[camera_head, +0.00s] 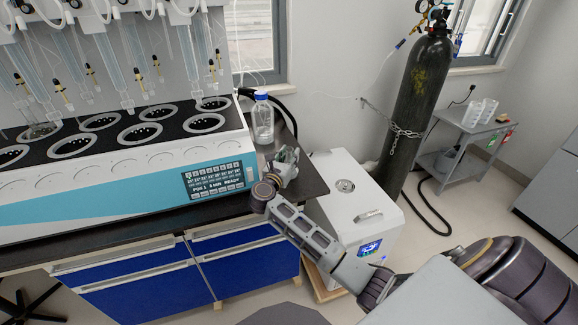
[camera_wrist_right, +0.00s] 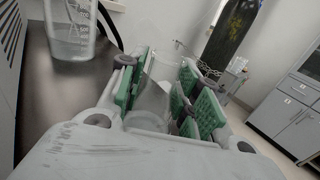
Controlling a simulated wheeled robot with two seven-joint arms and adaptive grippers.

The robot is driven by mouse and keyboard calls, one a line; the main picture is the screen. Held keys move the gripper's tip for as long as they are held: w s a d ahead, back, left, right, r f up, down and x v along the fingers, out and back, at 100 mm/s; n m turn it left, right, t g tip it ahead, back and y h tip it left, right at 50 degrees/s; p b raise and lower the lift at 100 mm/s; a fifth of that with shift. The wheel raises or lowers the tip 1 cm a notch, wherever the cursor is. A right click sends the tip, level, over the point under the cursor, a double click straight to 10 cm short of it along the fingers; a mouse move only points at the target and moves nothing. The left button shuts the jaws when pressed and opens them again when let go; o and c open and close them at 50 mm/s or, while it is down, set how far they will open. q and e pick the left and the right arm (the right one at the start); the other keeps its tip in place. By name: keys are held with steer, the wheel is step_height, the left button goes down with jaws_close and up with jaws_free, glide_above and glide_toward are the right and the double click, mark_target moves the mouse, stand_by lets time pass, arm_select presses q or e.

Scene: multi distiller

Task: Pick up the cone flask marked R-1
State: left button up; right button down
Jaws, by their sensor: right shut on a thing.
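My right gripper (camera_head: 286,163) is at the right end of the dark bench, beside the distiller's display. In the right wrist view, its green-padded fingers (camera_wrist_right: 168,100) are shut around a clear glass flask (camera_wrist_right: 153,92). The glass is faint, and I cannot read an R-1 mark on it. In the head view the flask is mostly hidden by the gripper. I cannot tell whether it touches the bench. My left gripper is not in view.
The multi distiller (camera_head: 120,180) with several round wells fills the left. A blue-capped bottle (camera_head: 263,122) stands behind my right gripper; its graduated body shows in the wrist view (camera_wrist_right: 70,32). A white box (camera_head: 340,215) and black gas cylinder (camera_head: 418,95) stand right of the bench.

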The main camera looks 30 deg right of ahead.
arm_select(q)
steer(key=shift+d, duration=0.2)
arm_select(e)
steer(key=shift+r, duration=0.15)
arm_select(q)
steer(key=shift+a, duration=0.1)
arm_select(e)
steer(key=shift+r, duration=0.1)
steer(key=shift+r, duration=0.75)
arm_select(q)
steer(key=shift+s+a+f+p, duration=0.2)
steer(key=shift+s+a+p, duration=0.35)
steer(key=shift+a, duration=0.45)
arm_select(e)
step_height(320, 180, up, 8)
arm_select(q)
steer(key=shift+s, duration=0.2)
